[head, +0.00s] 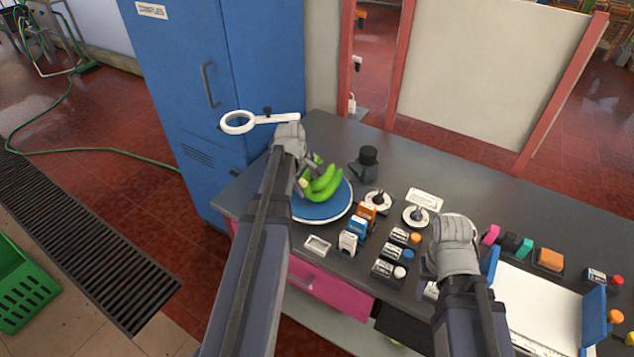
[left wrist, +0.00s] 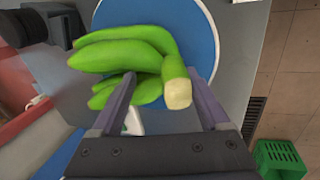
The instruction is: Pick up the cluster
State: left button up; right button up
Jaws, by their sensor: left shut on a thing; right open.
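The cluster (head: 323,183) is a bunch of green bananas at the blue round plate (head: 318,211) on the dark counter. In the left wrist view the cluster (left wrist: 120,52) lies across my fingers, with its pale cut stem end (left wrist: 178,94) between them. My left gripper (head: 303,171) is shut on the cluster near its stem; its two fingers (left wrist: 161,82) show in the wrist view. I cannot tell whether the cluster touches the plate. My right gripper (head: 455,233) is over the counter to the right, open, with its fingertips hidden beneath it.
A white ring on an arm (head: 238,122) stands behind my left gripper, before the blue locker (head: 225,60). Small labelled boxes (head: 348,242), dials (head: 416,215) and a black knobbed object (head: 367,160) crowd the counter. A white tray with blue sides (head: 540,310) is at right.

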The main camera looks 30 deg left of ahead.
pick_arm(q)
jog(key=c, duration=0.3)
jog(key=shift+c, duration=0.2)
notch_tip(320, 180, up, 10)
jog(key=p, duration=1)
